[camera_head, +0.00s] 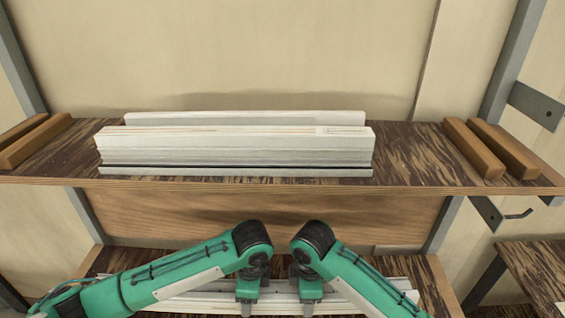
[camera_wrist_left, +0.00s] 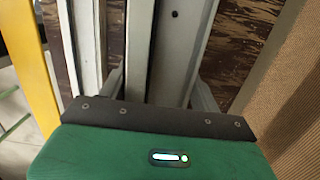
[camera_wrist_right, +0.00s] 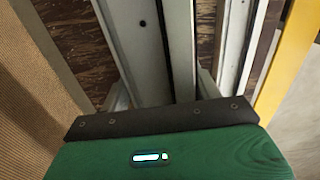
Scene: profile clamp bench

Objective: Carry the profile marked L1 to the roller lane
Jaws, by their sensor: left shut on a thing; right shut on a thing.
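A long pale grey profile (camera_head: 385,293) lies at the lower shelf, at the bottom of the head view, partly hidden by my arms. My left gripper (camera_head: 247,305) and my right gripper (camera_head: 308,305) point down onto it side by side near its middle, both shut on it. In the left wrist view the profile (camera_wrist_left: 180,50) runs between the fingers, and in the right wrist view the profile (camera_wrist_right: 145,45) does too. Another rail lies close alongside. No L1 mark is readable, and I cannot tell whether the profile is raised.
A stack of pale profiles (camera_head: 235,145) sits on the dark upper shelf (camera_head: 420,165), whose wooden front edge is just beyond my arms. Wooden blocks stand at its left (camera_head: 35,140) and right (camera_head: 475,148) ends. A dark side table (camera_head: 540,268) is at the lower right, below a metal hook (camera_head: 518,214).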

